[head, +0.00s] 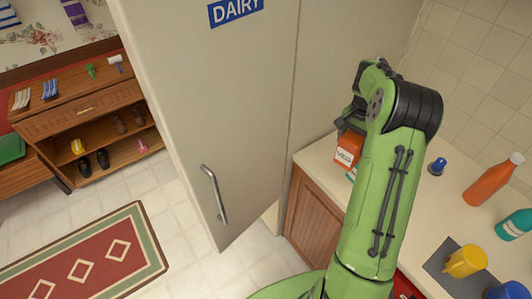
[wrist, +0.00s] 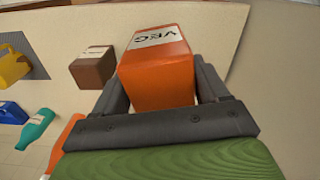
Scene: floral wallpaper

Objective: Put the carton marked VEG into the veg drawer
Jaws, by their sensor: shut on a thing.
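The orange carton marked VEG (head: 347,150) is above the counter's left part, by the tall grey door. In the wrist view the same carton (wrist: 158,72) sits between the two dark fingers, its white VEG label facing up. My gripper (wrist: 162,92) is shut on it. In the head view my gripper (head: 349,124) is partly hidden behind my green arm. I cannot tell whether the carton touches the counter. No veg drawer shows in either view.
The grey door (head: 235,100) is marked DAIRY and has a metal handle (head: 215,195). The counter (head: 425,205) holds an orange bottle (head: 490,185), a teal bottle (head: 513,223) and a yellow mug (head: 467,261). A brown box (wrist: 92,68) shows in the wrist view. A rug (head: 90,255) lies left.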

